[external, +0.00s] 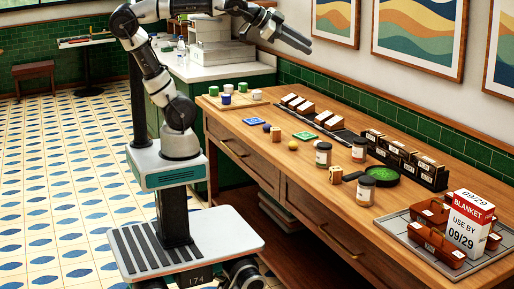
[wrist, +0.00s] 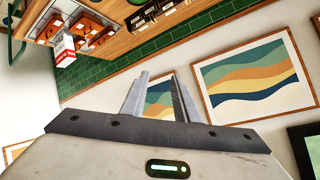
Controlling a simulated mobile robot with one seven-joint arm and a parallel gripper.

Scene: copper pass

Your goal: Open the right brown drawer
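The right brown drawer (external: 322,226) is in the front of the wooden counter in the external view, with a bar handle (external: 341,243) across its front. It looks shut. The left brown drawer (external: 250,160) beside it also looks shut. My gripper (external: 296,38) is raised high above the back of the counter, well away from both drawers. In the wrist view, the two fingers of my gripper (wrist: 160,95) stand apart with nothing between them, against the wall and a picture. The drawers do not show in the wrist view.
Framed pictures (external: 420,35) hang behind.

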